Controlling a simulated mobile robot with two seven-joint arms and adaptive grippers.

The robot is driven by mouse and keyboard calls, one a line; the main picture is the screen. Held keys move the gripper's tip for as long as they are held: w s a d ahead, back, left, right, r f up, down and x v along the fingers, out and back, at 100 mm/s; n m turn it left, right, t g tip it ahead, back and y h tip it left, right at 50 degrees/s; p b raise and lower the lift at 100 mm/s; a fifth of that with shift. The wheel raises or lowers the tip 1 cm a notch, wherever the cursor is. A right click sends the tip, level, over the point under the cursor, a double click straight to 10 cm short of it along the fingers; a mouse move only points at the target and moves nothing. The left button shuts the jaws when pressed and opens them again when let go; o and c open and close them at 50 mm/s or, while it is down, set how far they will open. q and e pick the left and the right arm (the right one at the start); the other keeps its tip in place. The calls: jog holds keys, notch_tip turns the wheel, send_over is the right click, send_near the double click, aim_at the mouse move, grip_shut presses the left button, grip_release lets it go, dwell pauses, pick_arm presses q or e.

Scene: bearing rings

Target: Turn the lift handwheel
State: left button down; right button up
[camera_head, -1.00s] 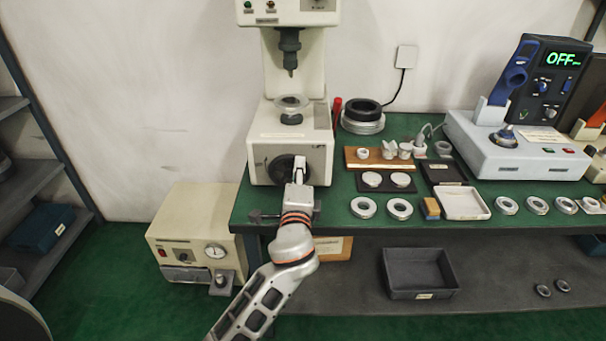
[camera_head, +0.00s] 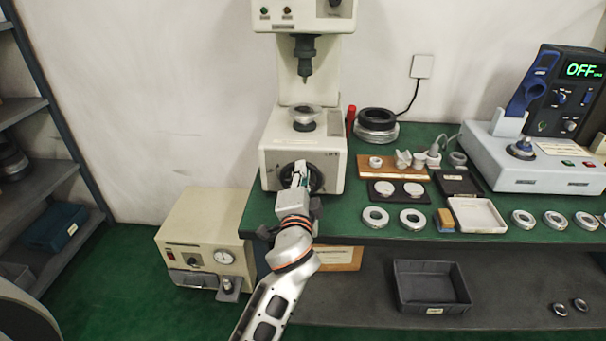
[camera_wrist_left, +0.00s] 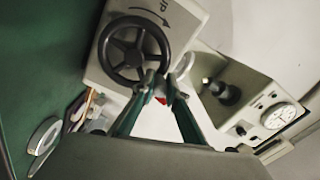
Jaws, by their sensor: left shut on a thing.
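The lift handwheel (camera_head: 316,180) is a dark round wheel on the front of the cream press (camera_head: 330,158). In the left wrist view the handwheel (camera_wrist_left: 133,50) shows its rim, spokes and hub, with an arrow and "UP" printed beside it. My left gripper (camera_head: 299,174) is in front of the wheel in the head view and covers part of it. In the left wrist view the gripper's fingers (camera_wrist_left: 163,90) converge at the lower right of the rim and are shut on the handwheel. The exact contact is hard to make out. My right gripper is not in view.
The green bench (camera_head: 375,225) holds several metal rings, a white tray (camera_head: 478,214) and a grey-blue device (camera_head: 515,165) to the right. A cream box with a gauge (camera_head: 205,235) stands at the lower left. A dark bin (camera_head: 430,288) sits on the lower shelf.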

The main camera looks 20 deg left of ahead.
pick_arm(q)
jog(key=c, duration=2)
grip_release()
